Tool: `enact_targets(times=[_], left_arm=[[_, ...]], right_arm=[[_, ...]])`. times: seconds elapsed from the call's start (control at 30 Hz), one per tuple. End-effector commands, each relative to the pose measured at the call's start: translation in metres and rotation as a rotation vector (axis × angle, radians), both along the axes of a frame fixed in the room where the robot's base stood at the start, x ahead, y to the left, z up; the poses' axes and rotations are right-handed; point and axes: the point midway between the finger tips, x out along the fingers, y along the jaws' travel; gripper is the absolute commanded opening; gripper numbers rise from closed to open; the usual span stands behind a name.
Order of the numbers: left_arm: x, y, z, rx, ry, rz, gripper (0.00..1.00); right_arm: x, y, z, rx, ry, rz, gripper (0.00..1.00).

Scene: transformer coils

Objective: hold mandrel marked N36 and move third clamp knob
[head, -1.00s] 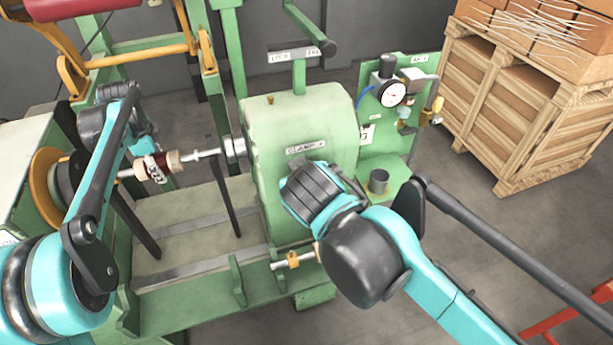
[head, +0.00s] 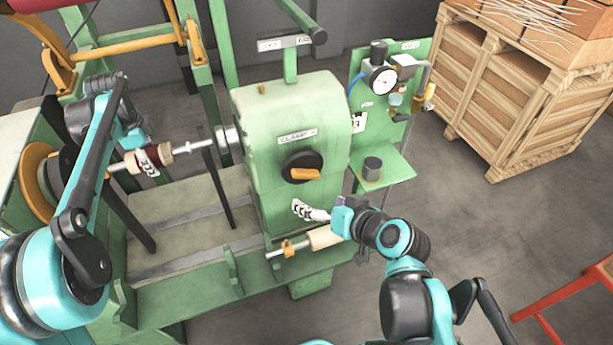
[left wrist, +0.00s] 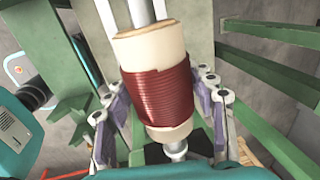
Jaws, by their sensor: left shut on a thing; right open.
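The mandrel (head: 172,157) is a pale cylinder with a dark red winding, on the machine's horizontal shaft. In the left wrist view the red winding (left wrist: 158,95) lies between my left gripper's (left wrist: 168,118) two fingers. My left gripper (head: 148,161) is shut on it. I cannot read an N36 mark. The clamp knob (head: 303,168) is a black disc with an orange bar on the green housing, below a label reading CLAMP. It is the only such knob I can pick out. My right gripper (head: 311,212) is open, below the knob and apart from it.
The green machine housing (head: 285,125) stands centre. A rod with a pale handle (head: 323,238) lies just below my right gripper. A gauge panel (head: 395,120) with a small shelf (head: 385,176) stands to the right. A wooden crate (head: 520,110) is at back right, a red frame (head: 565,305) lower right.

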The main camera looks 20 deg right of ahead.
Motion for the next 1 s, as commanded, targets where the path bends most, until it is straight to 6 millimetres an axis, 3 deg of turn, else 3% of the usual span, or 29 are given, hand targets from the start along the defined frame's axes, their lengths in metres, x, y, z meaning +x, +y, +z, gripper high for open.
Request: enact_targets(times=[0.2, 0.43, 1.0], left_arm=[[0.000, 0.002, 0.000, 0.002, 0.000, 0.002, 0.00], [0.000, 0.002, 0.000, 0.002, 0.000, 0.002, 0.00], [0.000, 0.001, 0.000, 0.002, 0.000, 0.002, 0.00]], right_arm=[[-0.002, -0.022, 0.009, 0.068, -0.162, -0.075, 0.90], [0.001, -0.026, 0.011, 0.080, -0.206, -0.089, 0.90], [0.051, -0.017, -0.007, 0.080, -0.204, -0.087, 0.90]])
